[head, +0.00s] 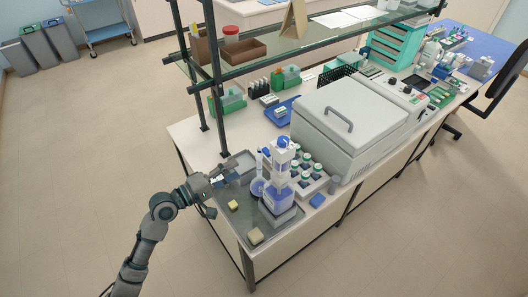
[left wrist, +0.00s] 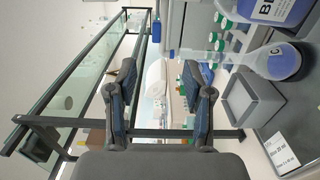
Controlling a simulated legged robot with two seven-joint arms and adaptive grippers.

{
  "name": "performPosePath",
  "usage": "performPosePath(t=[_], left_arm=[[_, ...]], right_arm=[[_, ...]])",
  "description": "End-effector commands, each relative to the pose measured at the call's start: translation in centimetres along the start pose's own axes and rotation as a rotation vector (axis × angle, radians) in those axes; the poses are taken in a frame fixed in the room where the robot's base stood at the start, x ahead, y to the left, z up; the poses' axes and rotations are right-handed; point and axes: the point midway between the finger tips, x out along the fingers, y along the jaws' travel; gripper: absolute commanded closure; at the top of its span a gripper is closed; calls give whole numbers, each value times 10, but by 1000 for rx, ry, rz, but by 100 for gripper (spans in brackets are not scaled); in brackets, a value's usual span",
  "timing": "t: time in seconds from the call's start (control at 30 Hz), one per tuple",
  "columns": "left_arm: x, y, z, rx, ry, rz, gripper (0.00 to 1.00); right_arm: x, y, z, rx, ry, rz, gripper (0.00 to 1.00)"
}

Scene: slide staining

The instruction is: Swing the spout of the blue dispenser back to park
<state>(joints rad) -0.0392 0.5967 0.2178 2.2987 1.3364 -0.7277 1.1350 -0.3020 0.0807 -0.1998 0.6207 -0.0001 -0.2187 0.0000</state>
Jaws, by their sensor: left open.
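In the left wrist view only part of the labelled bottle (left wrist: 278,10) shows, at the top right. Its spout is too small to make out in the head view and is outside the left wrist view. My left gripper (head: 222,189) is left of the dispenser, apart from it, above the tray's left side. In the left wrist view the gripper (left wrist: 160,82) is open, with nothing between its fingers.
A flask with blue liquid (left wrist: 284,61) and a grey block-like container (left wrist: 250,98) are near the gripper. A rack of green-capped bottles (head: 307,171) stands behind the dispenser. Shelf posts (head: 213,78) rise at the left.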

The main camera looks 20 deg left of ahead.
Motion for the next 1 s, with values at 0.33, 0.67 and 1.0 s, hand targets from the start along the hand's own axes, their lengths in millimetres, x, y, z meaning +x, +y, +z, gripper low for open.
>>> performPosePath(t=[0.33, 0.67, 1.0], left_arm=[[82, 2, -1, -3, -1, 3, 49], [118, 0, 0, 1, 0, 0, 49], [120, -1, 0, 2, 0, -1, 62]], right_arm=[[-17, 1, -5, -1, 5, 1, 44], [-21, 1, -6, -1, 4, 1, 44], [-21, 1, -6, 0, 4, 1, 44]])
